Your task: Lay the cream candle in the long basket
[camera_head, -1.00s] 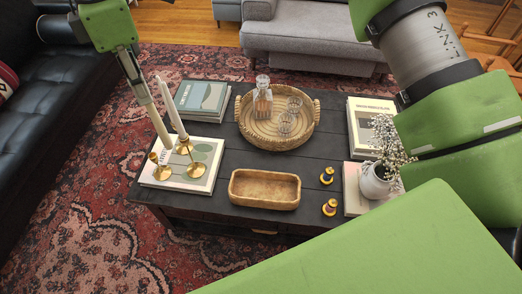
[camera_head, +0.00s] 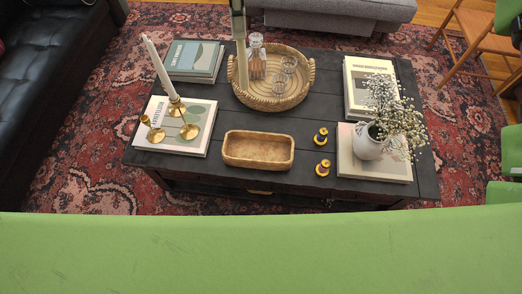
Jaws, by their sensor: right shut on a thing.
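The cream candle (camera_head: 241,62) hangs upright from my right gripper (camera_head: 238,28), which is shut on its upper part at the top of the view. The candle's lower end shows in front of the left part of the round tray, apparently above the table. The long basket (camera_head: 258,164), a shallow tan oblong, sits empty near the table's front edge, nearer to me than the candle and slightly to its right. The upper part of my right gripper is cut off by the frame edge. My left gripper is not in view.
Table space around the basket is clear.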

